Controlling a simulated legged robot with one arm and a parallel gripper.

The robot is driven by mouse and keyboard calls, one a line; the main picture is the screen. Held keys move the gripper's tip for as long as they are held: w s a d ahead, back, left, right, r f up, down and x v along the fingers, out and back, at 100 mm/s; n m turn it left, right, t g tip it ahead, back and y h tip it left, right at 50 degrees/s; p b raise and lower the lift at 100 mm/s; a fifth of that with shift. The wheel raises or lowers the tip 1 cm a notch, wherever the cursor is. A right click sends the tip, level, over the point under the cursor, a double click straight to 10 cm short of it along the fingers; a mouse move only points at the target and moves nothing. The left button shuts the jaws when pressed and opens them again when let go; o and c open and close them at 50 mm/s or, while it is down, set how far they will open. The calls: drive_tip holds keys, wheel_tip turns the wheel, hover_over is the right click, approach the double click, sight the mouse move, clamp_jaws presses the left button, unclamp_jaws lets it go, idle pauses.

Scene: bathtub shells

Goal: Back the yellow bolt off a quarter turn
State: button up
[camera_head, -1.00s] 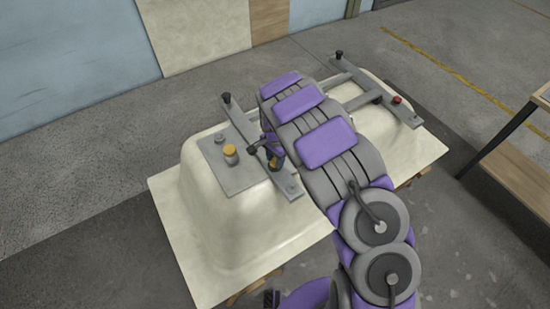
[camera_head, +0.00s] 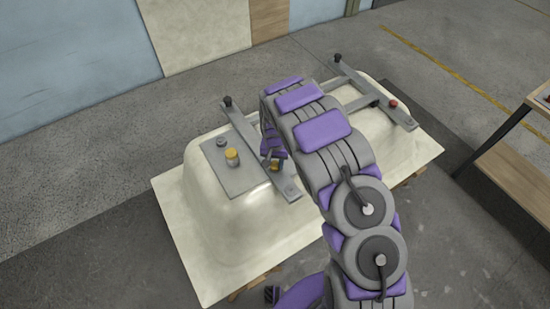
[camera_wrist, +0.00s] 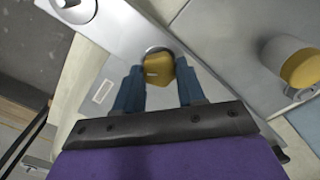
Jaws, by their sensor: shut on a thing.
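The yellow bolt (camera_wrist: 158,70) stands on a grey metal bar (camera_wrist: 108,40) in the wrist view, its faceted head between two blue fingers. My gripper (camera_wrist: 160,76) is shut on the bolt head, with a finger at each side. In the head view the bolt (camera_head: 276,167) shows as a small yellow spot at the end of my gripper (camera_head: 274,158). The bar (camera_head: 247,133) lies across the top of a cream bathtub shell (camera_head: 215,240). The bolt's shank is hidden.
A yellow-capped pale cylinder (camera_head: 232,157) stands on a grey plate (camera_head: 218,179) close beside the bar; its cap shows at right in the wrist view (camera_wrist: 301,68). A dark knob (camera_head: 227,101) and red button (camera_head: 393,104) sit on the bars. A wooden bench (camera_head: 510,165) stands at right.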

sight(274, 164)
drive_tip(key=n+p, duration=0.3)
drive_tip(key=n, duration=0.2)
drive_tip(key=shift+r+n, duration=0.1)
drive_tip(key=shift+n, duration=0.2)
drive_tip(key=shift+n+p, duration=1.5)
drive_tip(key=shift+n, duration=0.7)
drive_tip(key=o, duration=1.1)
drive_tip(key=shift+c, duration=0.2)
wheel_tip(274, 164, up, 17)
